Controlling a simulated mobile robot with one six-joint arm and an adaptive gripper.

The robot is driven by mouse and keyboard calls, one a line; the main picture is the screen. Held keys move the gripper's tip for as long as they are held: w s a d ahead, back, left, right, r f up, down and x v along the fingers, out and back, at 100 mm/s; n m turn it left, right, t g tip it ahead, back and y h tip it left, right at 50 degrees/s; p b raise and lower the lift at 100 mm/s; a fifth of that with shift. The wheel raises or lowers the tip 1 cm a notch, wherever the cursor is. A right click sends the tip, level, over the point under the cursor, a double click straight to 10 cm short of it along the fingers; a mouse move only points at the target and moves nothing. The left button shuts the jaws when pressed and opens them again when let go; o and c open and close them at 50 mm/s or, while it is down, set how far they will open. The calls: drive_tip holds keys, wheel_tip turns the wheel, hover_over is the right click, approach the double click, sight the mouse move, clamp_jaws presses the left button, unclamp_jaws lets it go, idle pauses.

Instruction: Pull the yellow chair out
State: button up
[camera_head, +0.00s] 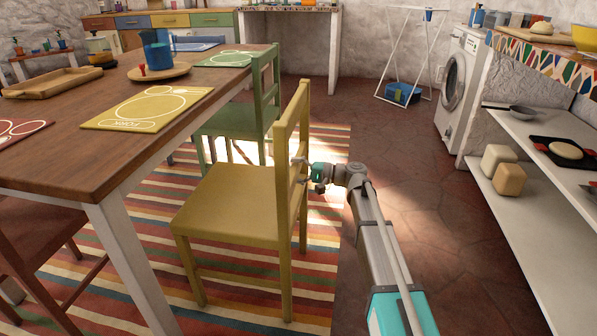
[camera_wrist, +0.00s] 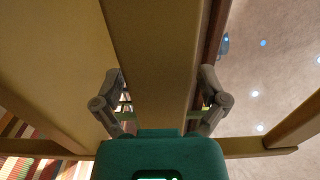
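The yellow chair (camera_head: 228,205) stands upright on the striped rug beside the table, its seat partly under the table edge and its back toward the right. My gripper (camera_head: 301,171) is at the middle of the chair's backrest, reaching in from the right. In the wrist view, my gripper (camera_wrist: 162,88) has its two fingers spread on either side of a yellow backrest bar (camera_wrist: 158,60). The fingers look open around the bar. Whether either finger touches it cannot be told, and the tips are partly hidden.
The wooden table (camera_head: 62,150) holds a yellow placemat (camera_head: 148,108) in front of the chair. A green chair (camera_head: 265,95) stands just behind. Open stone floor (camera_head: 420,200) lies to the right, up to a white shelf (camera_head: 515,235) and a washing machine (camera_head: 458,85).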

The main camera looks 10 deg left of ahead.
drive_tip(key=c, duration=1)
drive_tip(key=shift+o, duration=0.2)
drive_tip(key=shift+r+p, duration=0.3)
drive_tip(key=shift+p, duration=0.1)
drive_tip(key=shift+r+p, duration=0.85)
drive_tip(key=shift+r, duration=0.05)
drive_tip(key=shift+f, duration=0.2)
drive_tip(key=shift+f+b, duration=0.95)
drive_tip(key=shift+b, duration=0.25)
